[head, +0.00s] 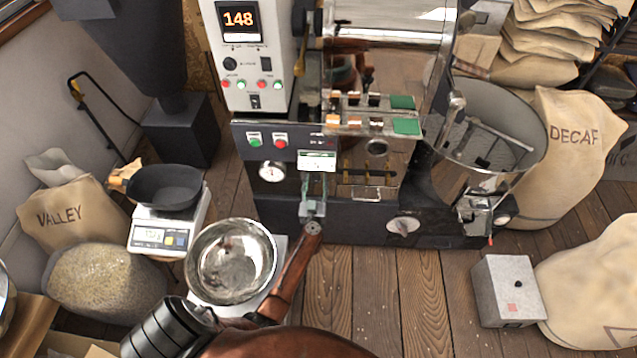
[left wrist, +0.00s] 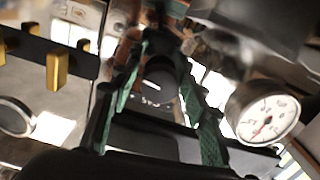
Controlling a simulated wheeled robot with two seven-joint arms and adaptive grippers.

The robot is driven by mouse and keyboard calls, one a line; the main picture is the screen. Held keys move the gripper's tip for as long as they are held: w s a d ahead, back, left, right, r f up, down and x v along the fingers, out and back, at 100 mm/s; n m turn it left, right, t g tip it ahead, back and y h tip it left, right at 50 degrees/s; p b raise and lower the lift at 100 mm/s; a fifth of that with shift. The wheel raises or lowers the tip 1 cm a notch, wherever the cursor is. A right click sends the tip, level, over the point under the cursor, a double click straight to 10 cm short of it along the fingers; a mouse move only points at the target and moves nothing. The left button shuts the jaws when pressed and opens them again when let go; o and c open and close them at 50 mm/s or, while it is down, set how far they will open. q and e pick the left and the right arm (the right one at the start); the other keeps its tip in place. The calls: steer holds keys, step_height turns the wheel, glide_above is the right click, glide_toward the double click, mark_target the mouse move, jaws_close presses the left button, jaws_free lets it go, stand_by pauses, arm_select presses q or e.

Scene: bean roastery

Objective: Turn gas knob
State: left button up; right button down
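My left gripper (head: 318,188) points at the roaster's dark front panel (head: 276,180), just below a small white label (head: 317,160). In the left wrist view, its two green-padded fingers (left wrist: 164,58) stand apart. A dark round knob (left wrist: 161,75) shows between them near the tips, above white lettering that looks like GAS. I cannot tell whether the pads touch the knob. In the head view the gripper hides the knob. My right gripper is in neither view.
A round gauge (head: 271,172) sits left of the gripper; it also shows in the left wrist view (left wrist: 268,118). A steel bowl (head: 231,261) and a scale with a black pan (head: 166,187) stand left. A grey box (head: 507,290) is at right. Floor below the roaster is clear.

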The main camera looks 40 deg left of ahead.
arm_select(q)
steer(key=c, duration=0.8)
steer(key=shift+d, duration=0.65)
steer(key=shift+c, duration=0.3)
steer(key=shift+a+r, duration=0.15)
steer(key=shift+a, duration=0.25)
steer(key=shift+w+r+n+p, duration=0.1)
steer(key=shift+n+p, duration=0.3)
steer(key=shift+n, duration=1.4)
steer(key=n+p, duration=0.1)
steer(key=n, duration=0.1)
steer(key=shift+n, duration=0.4)
steer(key=shift+w+n, duration=0.1)
steer(key=shift+n, duration=0.8)
steer(key=n, duration=0.5)
steer(key=shift+r, duration=0.15)
steer(key=n, duration=0.6)
steer(key=shift+r+n+b, duration=0.1)
steer(key=shift+n+b, duration=0.2)
steer(key=shift+n, duration=0.1)
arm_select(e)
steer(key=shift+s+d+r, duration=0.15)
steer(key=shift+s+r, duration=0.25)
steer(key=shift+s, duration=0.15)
